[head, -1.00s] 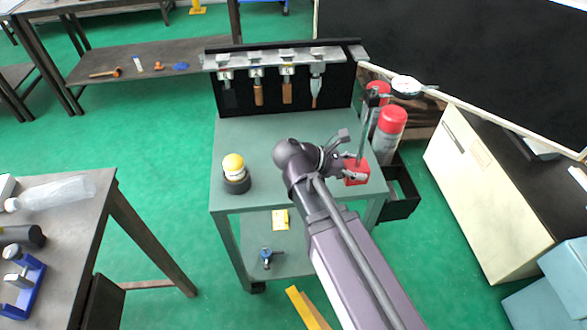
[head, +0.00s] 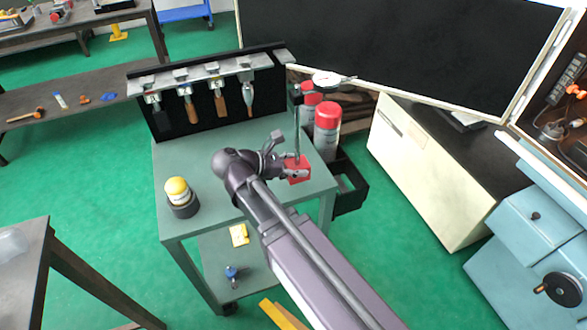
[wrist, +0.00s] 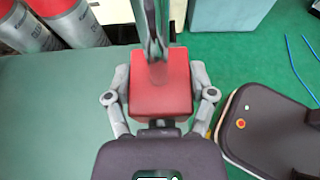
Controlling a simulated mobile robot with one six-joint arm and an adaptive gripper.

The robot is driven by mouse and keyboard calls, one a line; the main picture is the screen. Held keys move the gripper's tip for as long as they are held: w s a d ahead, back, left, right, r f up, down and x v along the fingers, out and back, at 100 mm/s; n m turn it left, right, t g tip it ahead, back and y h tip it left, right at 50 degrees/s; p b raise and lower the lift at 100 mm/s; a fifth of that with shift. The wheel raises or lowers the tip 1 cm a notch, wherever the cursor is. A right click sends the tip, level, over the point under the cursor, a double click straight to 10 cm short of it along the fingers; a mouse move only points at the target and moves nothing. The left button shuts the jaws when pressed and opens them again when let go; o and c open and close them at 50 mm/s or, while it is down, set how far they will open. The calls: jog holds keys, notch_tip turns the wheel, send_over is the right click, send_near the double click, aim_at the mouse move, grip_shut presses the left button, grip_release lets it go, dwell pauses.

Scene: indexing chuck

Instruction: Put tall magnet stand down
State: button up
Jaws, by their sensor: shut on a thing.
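The tall magnet stand has a red block base (head: 297,170) with a thin dark post (head: 297,128) and a round white dial (head: 326,78) at its top. My gripper (head: 288,169) is shut on the red base, at the right side of the green cart top (head: 215,160). In the wrist view the red base (wrist: 161,85) sits between the two fingers, with the post rising from it. The post looks upright. I cannot tell whether the base touches the cart top.
Red-capped spray cans (head: 327,130) stand behind the stand at the cart's right edge. A yellow-topped round item (head: 180,195) stands at the cart's left. A rack (head: 205,85) of hanging brushes and tools lines the back. The middle of the cart top is clear.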

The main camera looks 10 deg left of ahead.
jog(key=w+a, duration=0.2)
jog(key=a, duration=0.1)
jog(key=w+a, duration=0.2)
jog(key=a, duration=0.1)
jog(key=w+a+f+b, duration=0.1)
jog(key=w+a, duration=0.2)
jog(key=a, duration=0.1)
jog(key=shift+w, duration=0.1)
jog(key=shift+w+a+f, duration=0.1)
jog(key=shift+w+a, duration=0.2)
jog(key=shift+a, duration=0.15)
jog(key=shift+f+b, duration=1.8)
jog(key=shift+b, duration=0.1)
jog(key=shift+f, duration=0.1)
jog(key=o, duration=1.3)
jog(key=shift+c, duration=0.2)
jog(key=shift+r, duration=0.2)
